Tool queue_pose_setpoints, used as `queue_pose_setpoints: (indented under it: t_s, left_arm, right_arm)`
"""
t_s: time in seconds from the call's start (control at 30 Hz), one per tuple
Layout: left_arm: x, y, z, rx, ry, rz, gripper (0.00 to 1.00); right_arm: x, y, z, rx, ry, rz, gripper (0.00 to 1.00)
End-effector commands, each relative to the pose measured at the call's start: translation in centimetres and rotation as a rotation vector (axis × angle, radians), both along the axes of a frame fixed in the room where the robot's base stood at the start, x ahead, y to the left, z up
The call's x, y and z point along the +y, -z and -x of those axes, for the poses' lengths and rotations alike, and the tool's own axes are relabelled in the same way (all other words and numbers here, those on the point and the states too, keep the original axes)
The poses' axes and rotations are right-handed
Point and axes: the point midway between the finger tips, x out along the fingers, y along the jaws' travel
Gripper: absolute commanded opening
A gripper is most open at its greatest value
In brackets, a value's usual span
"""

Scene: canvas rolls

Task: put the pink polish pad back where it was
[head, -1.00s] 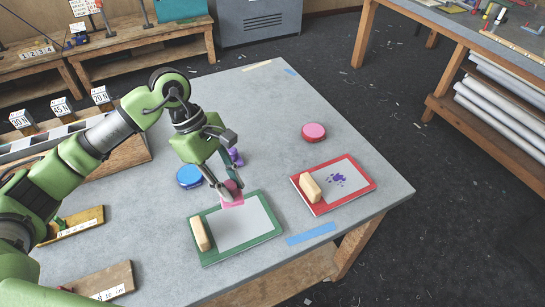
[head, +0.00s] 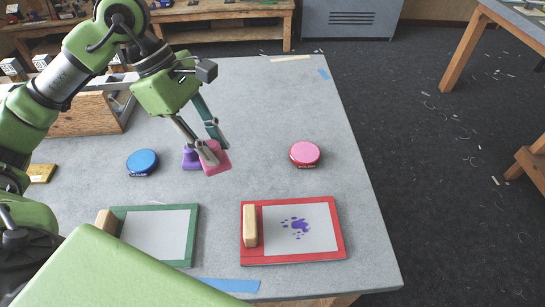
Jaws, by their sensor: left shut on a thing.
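The pink polish pad (head: 216,163) is in the fingers of my left gripper (head: 208,152), which is shut on it. It shows tilted, just right of a purple pad (head: 191,158), overlapping its edge in the picture. I cannot tell whether the pink pad touches the table. A round pink tin (head: 305,154) stands to its right, clear of the gripper. The green-framed board (head: 192,236) lies nearer the front, its pale face clean where visible. My right gripper is not in view.
A red-framed board (head: 300,260) with purple marks and a wooden block (head: 250,226) lies at front right. A blue tin (head: 142,162) stands left of the purple pad. Blue tape (head: 232,285) marks the front. The grey table (head: 270,110) is clear behind.

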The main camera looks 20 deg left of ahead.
Motion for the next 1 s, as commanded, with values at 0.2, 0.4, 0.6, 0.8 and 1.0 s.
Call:
queue_pose_setpoints:
  t_s: [0.2,0.4,0.6,0.8,1.0]
  left_arm:
    - [-0.1,0.4,-1.7,0.003,-0.01,0.006,0.0]
    - [-0.6,2.4,-6.5,0.004,-0.009,0.007,0.0]
    - [-0.9,5.9,-10.5,0.006,-0.008,0.004,0.0]
    - [-1.0,8.7,-12.8,0.003,-0.01,0.002,0.0]
    - [-1.1,9.8,-13.6,0.002,-0.009,0.001,0.0]
  right_arm:
    - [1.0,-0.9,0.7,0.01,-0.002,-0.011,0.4]
    - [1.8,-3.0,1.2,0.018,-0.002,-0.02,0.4]
    - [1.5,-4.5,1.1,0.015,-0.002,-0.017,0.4]
    - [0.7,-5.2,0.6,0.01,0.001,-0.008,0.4]
    - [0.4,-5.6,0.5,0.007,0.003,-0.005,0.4]
